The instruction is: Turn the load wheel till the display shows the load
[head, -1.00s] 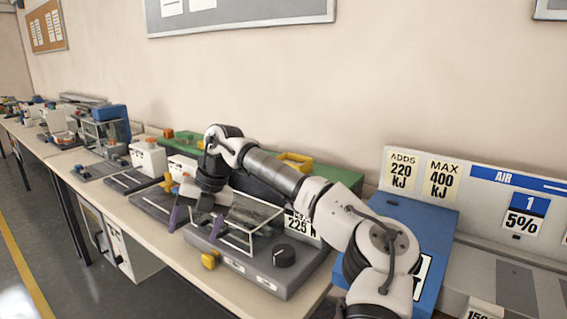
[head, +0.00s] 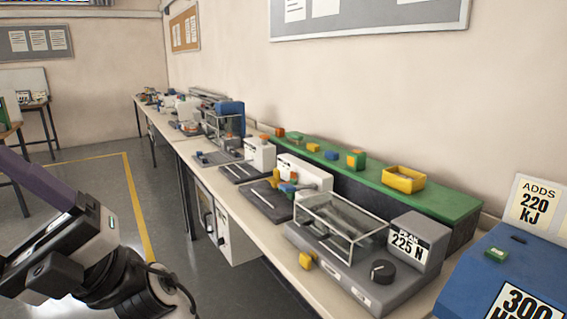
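A grey bench machine (head: 355,278) stands on the bench with a clear guard box over its bed. Its upright panel (head: 407,244) reads "PEAK 225 N". A black round knob (head: 383,271) is on its top, and a yellow knob (head: 305,261) sticks out at its front left. No label shows which of these is the load wheel. My gripper (head: 38,182) is at the left edge over the floor, well away from the machine. One purple finger shows; the fingertips are cut off, so its opening cannot be told.
A blue machine (head: 520,268) stands at the right, with a card (head: 541,209) reading "ADDS 220 kJ". A green shelf (head: 430,199) with a yellow tray (head: 403,179) runs behind the grey machine. More bench machines stand farther left. The floor (head: 185,255) in front is open.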

